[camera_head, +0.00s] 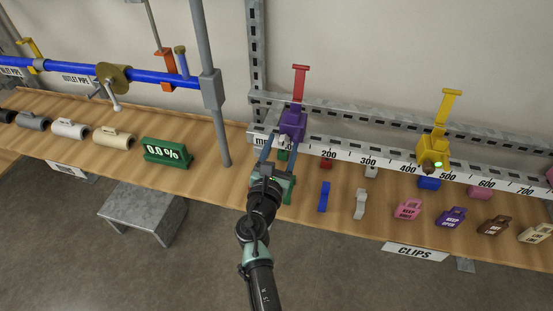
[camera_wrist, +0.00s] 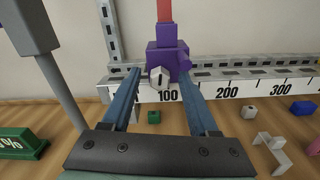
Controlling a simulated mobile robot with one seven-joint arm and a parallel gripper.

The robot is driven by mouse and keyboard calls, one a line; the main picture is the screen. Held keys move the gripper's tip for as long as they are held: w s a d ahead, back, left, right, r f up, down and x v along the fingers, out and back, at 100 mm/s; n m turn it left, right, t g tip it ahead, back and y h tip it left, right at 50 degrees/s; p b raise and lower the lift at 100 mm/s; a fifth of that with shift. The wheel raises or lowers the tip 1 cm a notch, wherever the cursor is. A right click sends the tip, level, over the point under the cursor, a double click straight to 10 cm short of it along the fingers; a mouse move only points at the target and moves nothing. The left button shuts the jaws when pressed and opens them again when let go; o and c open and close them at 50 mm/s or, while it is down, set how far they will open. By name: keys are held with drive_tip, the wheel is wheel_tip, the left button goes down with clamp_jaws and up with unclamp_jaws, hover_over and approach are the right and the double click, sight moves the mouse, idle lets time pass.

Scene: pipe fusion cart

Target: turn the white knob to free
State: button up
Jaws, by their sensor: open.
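The white knob (camera_wrist: 160,78) is on the front of a purple clamp block (camera_wrist: 168,52) with a red upright. In the wrist view it shows between my fingertips, with a dark mark on its face. In the head view the purple block (camera_head: 293,122) stands on the ruler rail, and the knob is small and partly hidden by my gripper. My gripper (camera_wrist: 158,82) is open, its two blue fingers reaching toward the knob from either side. I cannot tell whether the fingers touch it. My gripper also shows in the head view (camera_head: 276,146).
A grey post (camera_head: 210,85) stands left of my gripper. A green display (camera_head: 166,152) reads 0.0 %. A yellow clamp (camera_head: 433,146) is farther right on the rail. Small blocks and labelled clips lie on the wooden shelf (camera_head: 345,222). A blue pipe (camera_head: 140,77) runs at the left.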

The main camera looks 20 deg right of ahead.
drive_tip(key=v, duration=1.2)
drive_tip(key=shift+s+a+p, duration=0.2)
drive_tip(key=shift+s+p, duration=0.05)
drive_tip(key=shift+p, duration=0.1)
drive_tip(key=w+a+r+m+t+y+p, duration=0.1)
drive_tip(key=a+r+m+t, duration=0.15)
drive_tip(key=r+m, duration=1.15)
drive_tip(key=w+a+r+m+t+y+p, duration=0.1)
drive_tip(key=w+r+m+t+p, duration=0.35)
drive_tip(key=r, duration=1.85)
drive_tip(key=s+a+r+m+t+y, duration=0.2)
drive_tip(key=s+a+r+m+y, duration=0.2)
drive_tip(key=s+r, duration=0.4)
drive_tip(key=s+a+r+m+t+y+b, duration=0.1)
drive_tip(key=s+a+r+m+t+y, duration=0.2)
drive_tip(key=s+r, duration=0.5)
wheel_tip(320, 180, up, 5)
drive_tip(key=shift+s+a+r+m+y, duration=0.15)
drive_tip(key=shift+a+m+y, duration=0.4)
drive_tip(key=shift+m, duration=0.4)
